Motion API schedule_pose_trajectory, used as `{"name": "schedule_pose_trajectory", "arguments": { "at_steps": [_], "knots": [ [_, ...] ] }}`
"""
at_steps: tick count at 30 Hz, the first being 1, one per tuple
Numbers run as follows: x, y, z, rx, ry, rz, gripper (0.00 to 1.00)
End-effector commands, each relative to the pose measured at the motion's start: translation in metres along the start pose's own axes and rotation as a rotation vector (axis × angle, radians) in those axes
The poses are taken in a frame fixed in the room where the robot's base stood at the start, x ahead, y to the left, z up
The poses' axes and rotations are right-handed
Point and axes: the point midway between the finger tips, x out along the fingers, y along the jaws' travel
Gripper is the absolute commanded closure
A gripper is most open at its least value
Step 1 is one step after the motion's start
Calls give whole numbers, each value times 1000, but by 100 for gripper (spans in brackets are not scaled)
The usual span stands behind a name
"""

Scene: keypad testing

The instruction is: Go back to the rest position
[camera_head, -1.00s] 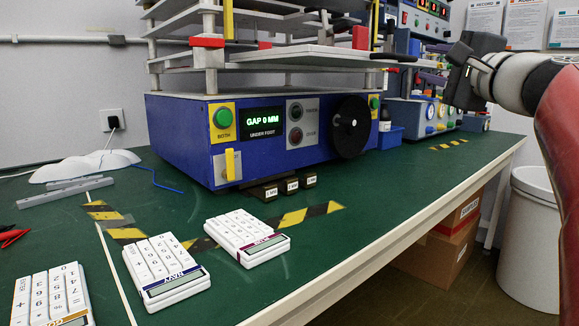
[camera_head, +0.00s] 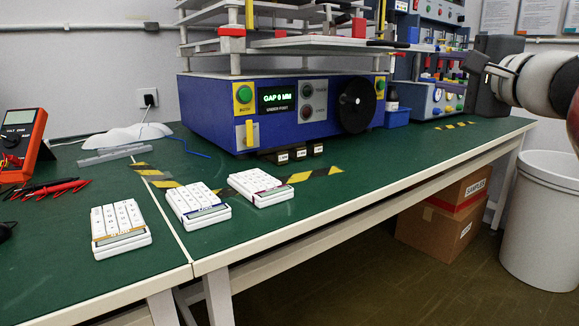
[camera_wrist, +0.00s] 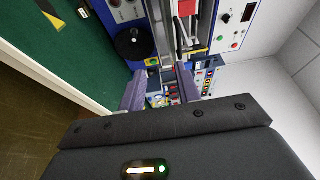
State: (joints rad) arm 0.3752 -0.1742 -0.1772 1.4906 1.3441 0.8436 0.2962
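My gripper (camera_head: 484,76) is raised at the right of the head view, above the bench's back right part, with nothing seen in it. In the wrist view its two fingers (camera_wrist: 162,88) stand apart with a gap between them. Three white keypads lie on the green bench at the front left: a left one (camera_head: 120,228) with an orange-brown strip, a middle one (camera_head: 197,206) with a blue strip, and a right one (camera_head: 258,187) with a dark red strip. My gripper is well away from all three.
An orange multimeter (camera_head: 22,138) and red probes (camera_head: 60,188) are at the left. Boxes (camera_head: 440,222) and a white bin (camera_head: 540,225) stand on the floor at right.

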Motion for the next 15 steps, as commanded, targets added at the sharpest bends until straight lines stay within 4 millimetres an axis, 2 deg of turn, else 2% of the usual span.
{"name": "schedule_pose_trajectory", "arguments": {
  "at_steps": [5, 8, 11, 14, 15],
  "knots": [
    [-3, 32, 32, -87, -45, 124, 67],
    [-9, 58, 53, -158, -81, 214, 67],
    [-19, 90, 78, -249, -131, 319, 67],
    [-38, 129, 108, -375, -202, 445, 67],
    [-49, 149, 122, -443, -241, 507, 67]
  ]
}}
